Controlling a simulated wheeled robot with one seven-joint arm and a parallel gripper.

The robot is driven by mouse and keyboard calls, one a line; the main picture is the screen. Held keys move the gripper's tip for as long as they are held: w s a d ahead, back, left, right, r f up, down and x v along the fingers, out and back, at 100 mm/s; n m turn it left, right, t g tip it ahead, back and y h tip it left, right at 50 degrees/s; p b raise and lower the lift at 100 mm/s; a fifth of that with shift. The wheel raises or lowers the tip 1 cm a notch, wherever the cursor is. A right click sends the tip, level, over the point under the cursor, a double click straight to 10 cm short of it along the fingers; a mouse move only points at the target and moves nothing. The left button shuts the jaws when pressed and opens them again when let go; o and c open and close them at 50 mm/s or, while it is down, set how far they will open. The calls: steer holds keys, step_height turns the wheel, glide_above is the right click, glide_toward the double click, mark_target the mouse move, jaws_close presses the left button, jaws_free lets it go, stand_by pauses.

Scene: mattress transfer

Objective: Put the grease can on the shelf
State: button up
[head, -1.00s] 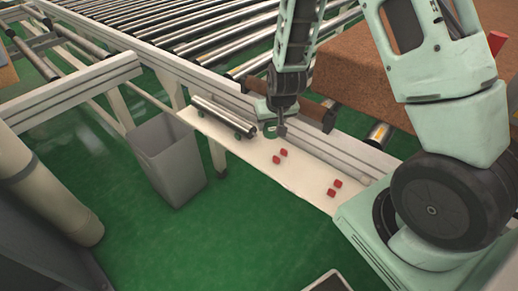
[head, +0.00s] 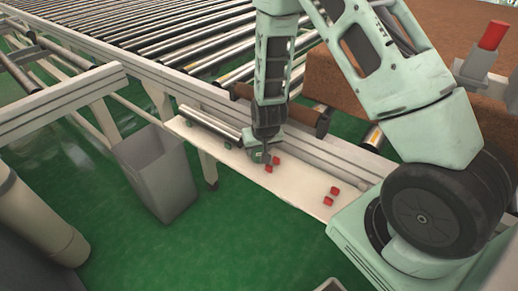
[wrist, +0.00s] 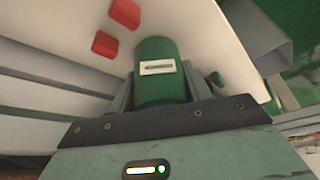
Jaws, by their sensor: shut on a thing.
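A green can with a pale label (wrist: 160,72) sits between the two fingers of my gripper (wrist: 164,92) in the wrist view, and the gripper is shut on it. In the head view my gripper (head: 264,150) points down over the white shelf (head: 300,181) beside the conveyor. The can is small and partly hidden there, close to the shelf surface. I cannot tell whether it touches the shelf. The shelf also shows behind the can in the wrist view (wrist: 195,25).
Several red blocks (head: 334,190) lie on the shelf, two of them right by my gripper. A metal roller (head: 210,123) lies at the shelf's left end. A grey bin (head: 155,175) stands below on the green floor.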

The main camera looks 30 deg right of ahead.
steer(key=shift+f, duration=0.2)
steer(key=o, duration=1.1)
steer(key=shift+r, duration=0.15)
